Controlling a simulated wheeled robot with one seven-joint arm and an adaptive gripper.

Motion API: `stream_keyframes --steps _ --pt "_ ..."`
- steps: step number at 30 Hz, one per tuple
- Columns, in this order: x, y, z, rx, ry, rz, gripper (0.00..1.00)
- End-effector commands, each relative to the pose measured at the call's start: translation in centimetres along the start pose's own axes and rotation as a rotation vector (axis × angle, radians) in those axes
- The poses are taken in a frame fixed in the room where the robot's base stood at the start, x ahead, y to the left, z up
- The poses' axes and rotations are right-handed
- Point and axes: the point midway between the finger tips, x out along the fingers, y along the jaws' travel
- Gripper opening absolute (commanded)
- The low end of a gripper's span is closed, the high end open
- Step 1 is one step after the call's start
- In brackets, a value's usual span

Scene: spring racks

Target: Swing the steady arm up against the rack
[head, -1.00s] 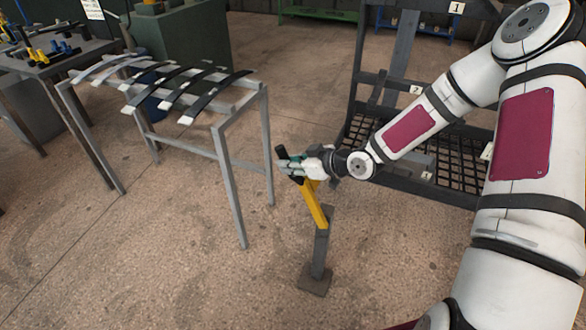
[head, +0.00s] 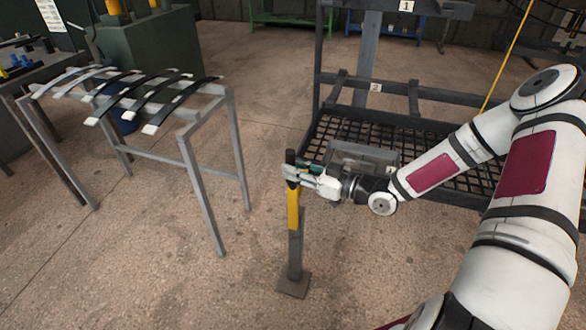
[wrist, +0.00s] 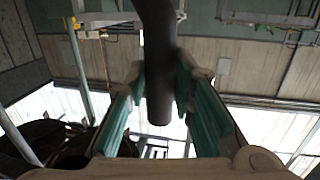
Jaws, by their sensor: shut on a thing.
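The steady arm (head: 293,210) is a yellow bar with a dark grip (head: 290,157) at its top, on a grey post with a square foot plate on the floor. It stands nearly upright, just left of the rack in the picture. My gripper (head: 291,172) is shut around the dark grip. In the wrist view the dark round grip (wrist: 158,75) stands between my teal finger pads. The rack (head: 385,91) is a dark metal frame with numbered labels and a mesh shelf. Whether the steady arm touches the rack cannot be told.
A grey metal stand (head: 187,150) with several curved leaf springs (head: 178,105) on top is at left. A grey block (head: 362,157) lies on the rack's mesh shelf. A workbench (head: 38,78) is at far left. The floor between stand and steady arm is clear.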

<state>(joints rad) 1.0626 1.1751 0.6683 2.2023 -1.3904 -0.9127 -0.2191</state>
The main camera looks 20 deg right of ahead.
Motion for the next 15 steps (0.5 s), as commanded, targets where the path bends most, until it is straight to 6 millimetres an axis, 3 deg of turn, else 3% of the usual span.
stream_keyframes --steps 7,8,10,15 --pt "-0.50 0.24 0.39 0.004 -0.010 0.009 0.00" --pt "-0.51 0.24 0.40 0.004 -0.010 0.009 0.27" --pt "-0.49 0.24 0.37 0.004 -0.010 0.009 0.43" --pt "-0.35 0.15 0.28 0.003 -0.008 0.006 0.43"
